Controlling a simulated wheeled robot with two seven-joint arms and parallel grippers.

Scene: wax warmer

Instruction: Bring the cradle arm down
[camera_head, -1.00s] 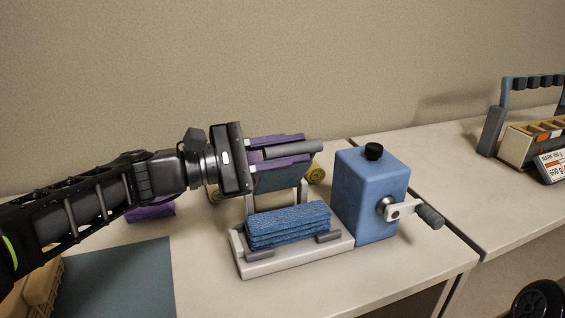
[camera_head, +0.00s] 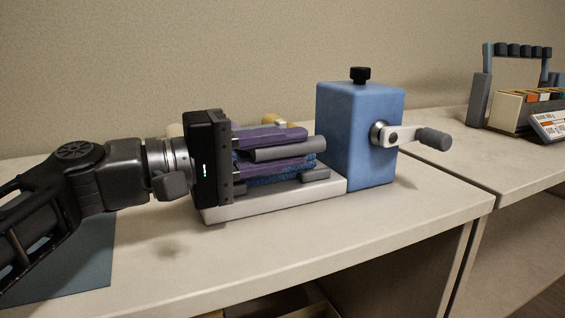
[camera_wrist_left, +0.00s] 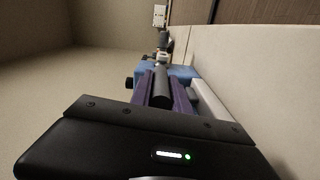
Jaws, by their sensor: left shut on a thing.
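The cradle arm shows as a grey round bar (camera_head: 290,150) lying level, low over the base (camera_head: 270,205) of the warmer. My left gripper (camera_head: 306,149) reaches in from the left. Its two purple fingers are shut on the bar, one above and one below it. In the left wrist view the grey bar (camera_wrist_left: 161,88) runs lengthwise between the purple fingers (camera_wrist_left: 162,80). A blue folded stack (camera_head: 285,179) shows just under the lower finger. The rest of the cradle arm is hidden behind my fingers and hand. My right gripper is not in view.
A blue box (camera_head: 350,140) with a black knob (camera_head: 360,75) and a side crank (camera_head: 430,138) stands right of the base. A tray with a handle (camera_head: 520,105) sits on the right table. A blue-grey mat (camera_head: 80,265) lies front left. The table front is clear.

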